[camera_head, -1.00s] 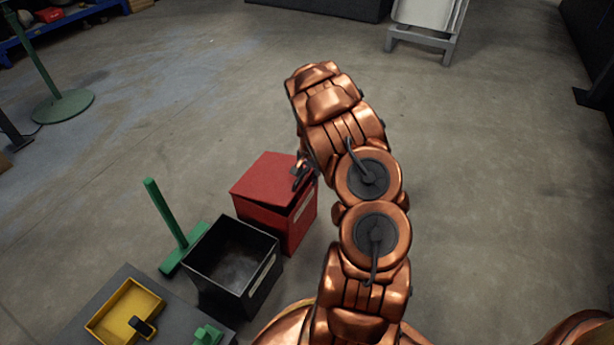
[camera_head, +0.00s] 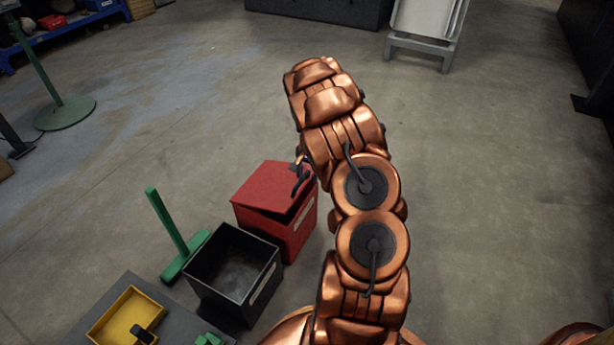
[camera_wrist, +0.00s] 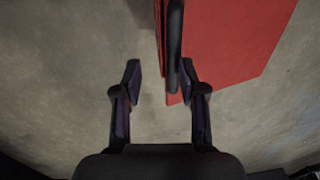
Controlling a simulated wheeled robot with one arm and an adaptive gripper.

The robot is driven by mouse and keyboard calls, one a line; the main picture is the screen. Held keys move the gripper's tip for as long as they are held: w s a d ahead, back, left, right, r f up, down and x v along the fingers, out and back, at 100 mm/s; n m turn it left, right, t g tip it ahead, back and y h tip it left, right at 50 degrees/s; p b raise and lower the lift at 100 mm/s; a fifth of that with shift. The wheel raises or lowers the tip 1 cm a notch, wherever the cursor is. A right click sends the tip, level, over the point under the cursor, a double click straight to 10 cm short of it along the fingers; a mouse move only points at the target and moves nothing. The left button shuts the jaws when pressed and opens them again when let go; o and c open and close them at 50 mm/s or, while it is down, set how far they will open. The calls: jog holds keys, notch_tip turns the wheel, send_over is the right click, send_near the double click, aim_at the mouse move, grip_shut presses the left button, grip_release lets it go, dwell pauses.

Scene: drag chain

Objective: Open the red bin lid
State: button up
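The red bin (camera_head: 285,234) stands on the floor left of my arm in the head view. Its red lid (camera_head: 265,186) lies over the top, with a dark gap under its near edge, so it looks slightly ajar. My gripper (camera_head: 299,183) is at the lid's right side, partly hidden by my arm. In the wrist view my gripper (camera_wrist: 160,69) is open. A dark upright bar, seemingly the lid's handle (camera_wrist: 174,40), reaches down between the fingertips, close to the right one; contact is unclear. The red lid (camera_wrist: 225,45) shows behind and right of it.
An open black bin (camera_head: 233,270) stands directly beside the red bin, nearer me. A green T-shaped stand (camera_head: 172,230) is left of it. A yellow tray (camera_head: 125,312) sits on a grey surface at lower left.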

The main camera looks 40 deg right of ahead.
jog(key=shift+w+r+p, duration=0.1)
jog(key=shift+r+p, duration=0.5)
jog(key=shift+r, duration=1.25)
jog(key=shift+a+p, duration=0.15)
jog(key=shift+p, duration=0.2)
